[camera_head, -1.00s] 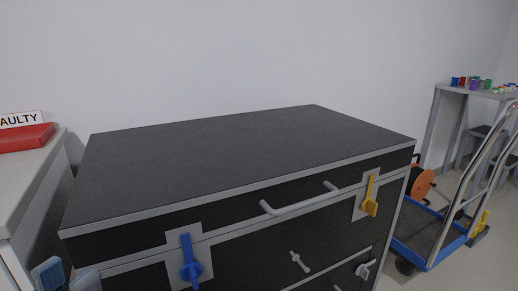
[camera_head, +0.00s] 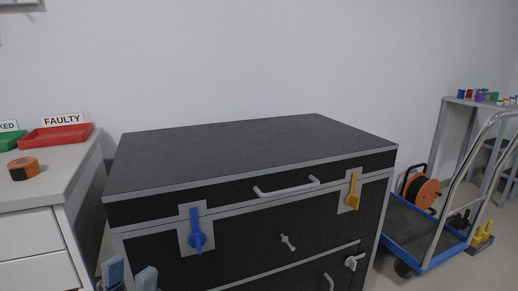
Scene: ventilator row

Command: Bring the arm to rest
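My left gripper (camera_head: 130,273) shows at the bottom left, in front of the chest's lower left corner. Its two blue-grey fingertips stand apart with a gap between them, and nothing shows in the gap. The rest of that arm is below the picture. My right gripper is not in view. The black chest (camera_head: 250,150) with grey edges stands in the middle with its lid down. A blue latch (camera_head: 196,236) and a yellow latch (camera_head: 352,194) sit on its front, with a grey handle (camera_head: 287,190) between them.
At left, a white cabinet (camera_head: 30,220) bears a red tray (camera_head: 55,137), a green tray (camera_head: 10,140) and an orange-black roll (camera_head: 23,169). At right stand a blue trolley (camera_head: 410,235), an orange cable reel (camera_head: 422,192) and a grey table (camera_head: 450,130) with small coloured items.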

